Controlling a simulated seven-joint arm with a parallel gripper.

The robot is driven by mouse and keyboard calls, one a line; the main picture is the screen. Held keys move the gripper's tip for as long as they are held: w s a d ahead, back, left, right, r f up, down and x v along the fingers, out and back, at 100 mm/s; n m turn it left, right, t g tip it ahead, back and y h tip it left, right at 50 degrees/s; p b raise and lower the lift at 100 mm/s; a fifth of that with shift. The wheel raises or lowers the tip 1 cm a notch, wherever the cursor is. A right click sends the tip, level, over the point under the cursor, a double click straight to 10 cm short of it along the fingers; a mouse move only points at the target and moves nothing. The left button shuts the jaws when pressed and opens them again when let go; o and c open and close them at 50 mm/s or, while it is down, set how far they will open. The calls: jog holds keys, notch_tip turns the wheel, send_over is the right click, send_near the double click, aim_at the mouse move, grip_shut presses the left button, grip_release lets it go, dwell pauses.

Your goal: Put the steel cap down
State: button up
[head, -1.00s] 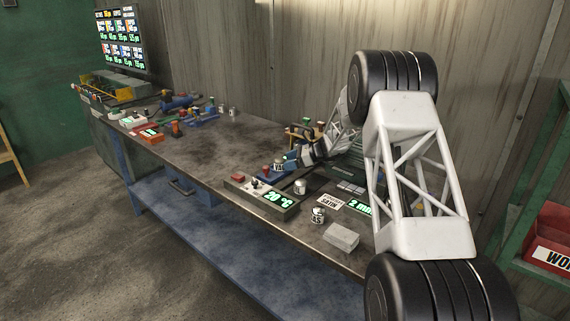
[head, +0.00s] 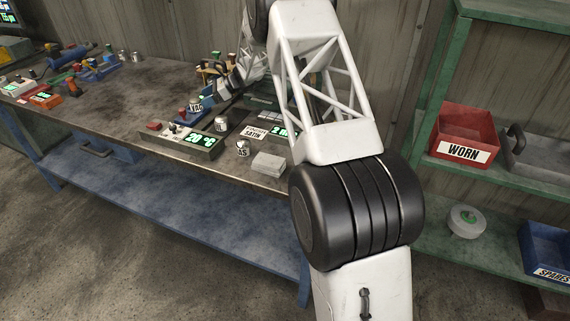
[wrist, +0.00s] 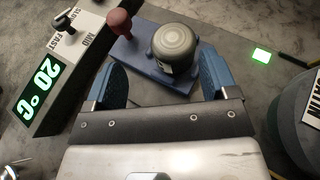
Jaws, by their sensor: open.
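The steel cap (wrist: 175,42) is round with a domed top. In the wrist view it sits on a blue fixture (wrist: 130,57) with a dark red knob. My gripper (wrist: 160,75) is open, with one blue finger to the left and one to the right of the cap's near side. A gap shows between each finger and the cap. In the head view the blue fixture (head: 181,114) is small beside my gripper (head: 209,102), whose fingers are hard to make out there.
A control box reading 20 °C (head: 202,141) stands left of the fixture. Other small steel pieces (head: 243,149) and a grey block (head: 268,164) lie near the bench's front edge. A green shelf (head: 440,165) with a red WORN bin (head: 467,135) is at right.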

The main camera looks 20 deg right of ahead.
jog(key=s+r+n+g+h, duration=0.1)
jog(key=s+r+n+h, duration=0.15)
jog(key=s+r, duration=0.6)
jog(key=s+r+n+h, duration=0.2)
jog(key=s+r+n, duration=0.2)
jog(key=s, duration=1)
jog(key=s+r+n+g+h, duration=0.1)
jog(key=s+r+n+h, duration=0.15)
jog(key=s+r, duration=0.6)
jog(key=s+d+f+n+h, duration=0.1)
jog(key=s+d+n+h, duration=0.1)
jog(key=s, duration=1.1)
jog(key=s+d+f+n+t+h, duration=0.1)
jog(key=s+n, duration=0.4)
jog(key=s, duration=0.8)
jog(key=s+d+f+n+t+h, duration=0.1)
jog(key=s+d+f+n+h, duration=0.1)
jog(key=s, duration=1.1)
jog(key=shift+s+d+n+h, duration=0.4)
jog(key=shift+d+n+h, duration=0.3)
jog(key=shift+d+n, duration=0.2)
